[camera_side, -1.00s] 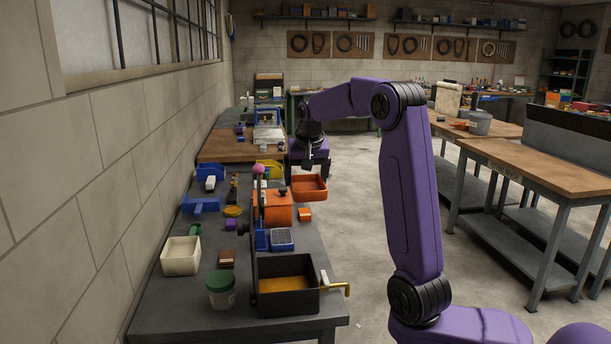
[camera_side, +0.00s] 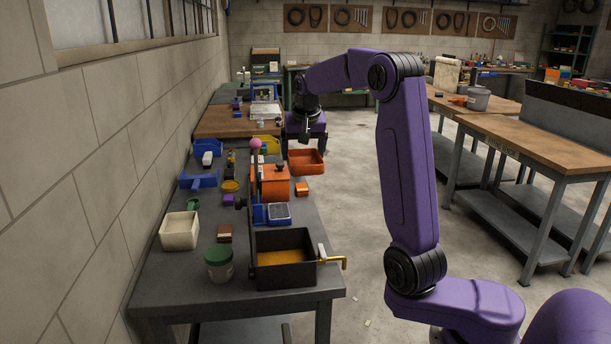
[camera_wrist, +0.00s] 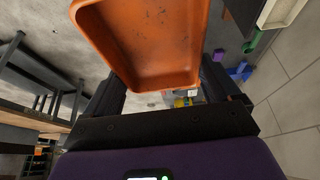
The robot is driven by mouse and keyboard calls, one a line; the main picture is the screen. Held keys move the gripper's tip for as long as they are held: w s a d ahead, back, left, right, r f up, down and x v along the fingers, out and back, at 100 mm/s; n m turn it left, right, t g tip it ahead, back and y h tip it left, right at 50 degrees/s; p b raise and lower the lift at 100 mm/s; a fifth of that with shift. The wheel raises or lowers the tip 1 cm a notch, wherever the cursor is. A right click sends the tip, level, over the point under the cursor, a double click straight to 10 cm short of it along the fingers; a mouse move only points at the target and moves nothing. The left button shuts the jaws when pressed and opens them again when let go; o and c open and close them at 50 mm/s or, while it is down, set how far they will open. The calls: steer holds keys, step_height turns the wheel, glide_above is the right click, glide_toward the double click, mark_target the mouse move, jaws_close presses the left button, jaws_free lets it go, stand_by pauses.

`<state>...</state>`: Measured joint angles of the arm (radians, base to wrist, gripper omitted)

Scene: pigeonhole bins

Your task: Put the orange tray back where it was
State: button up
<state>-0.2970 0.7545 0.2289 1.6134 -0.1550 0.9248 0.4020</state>
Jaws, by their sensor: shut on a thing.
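The orange tray (camera_side: 306,168) is held in the air near the right edge of the dark bench, beside a larger orange box, in the side view. My gripper (camera_side: 305,141) is above and at the far side of the tray, shut on it. In the wrist view the tray (camera_wrist: 150,45) fills the upper middle, and it looks empty. My gripper's two fingers (camera_wrist: 163,92) show on either side of its near end. The exact contact between fingers and tray is hidden.
On the bench (camera_side: 180,285) stand the orange box (camera_side: 272,185), a black bin (camera_side: 285,275) with a brass-coloured handle, a white bin (camera_side: 180,232), a green-lidded jar (camera_side: 218,264) and a blue bin (camera_side: 206,160). Open floor lies right of the bench.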

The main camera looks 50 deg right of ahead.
steer(key=w+d+f+m, duration=0.1)
steer(key=w+d+f, duration=0.1)
steer(key=d+f, duration=0.3)
steer(key=w+d+f+m+g, duration=0.1)
steer(key=d+f, duration=0.4)
steer(key=f, duration=0.8)
steer(key=w+d+f+m+h, duration=0.1)
steer(key=w+d+f, duration=0.3)
steer(key=f, duration=0.6)
steer(key=shift+w+d+m, duration=0.15)
steer(key=shift+d+m, duration=0.6)
steer(key=shift+m, duration=0.05)
steer(key=shift+f, duration=2.3)
steer(key=shift+f, duration=0.1)
steer(key=o, duration=1.1)
steer(key=v, duration=1.2)
steer(key=shift+w, duration=0.2)
